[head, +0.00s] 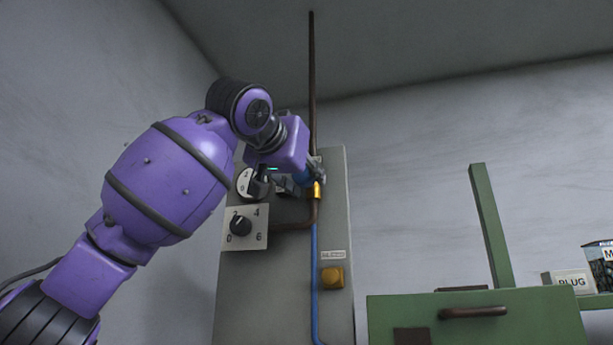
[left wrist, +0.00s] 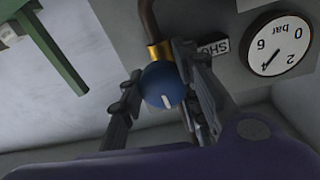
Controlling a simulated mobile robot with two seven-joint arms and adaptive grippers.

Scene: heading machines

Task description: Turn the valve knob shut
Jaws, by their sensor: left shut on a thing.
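The valve knob is a blue round knob (left wrist: 163,86) with a short white mark, on a brass fitting (left wrist: 157,52) of the brown pipe. In the head view a little of its blue (head: 303,177) shows, mostly hidden behind my wrist; the brass fitting (head: 317,190) is just below. My left gripper (left wrist: 158,78) is shut on the knob, one finger on each side. In the head view the left gripper (head: 301,180) is up against the grey panel. My right gripper is in neither view.
A round bar gauge (left wrist: 280,44) is beside the valve; its needle seems near 4. Below on the panel (head: 265,290) are a black dial (head: 240,225) and an orange button (head: 333,278). A green cabinet (head: 480,320) stands at the right.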

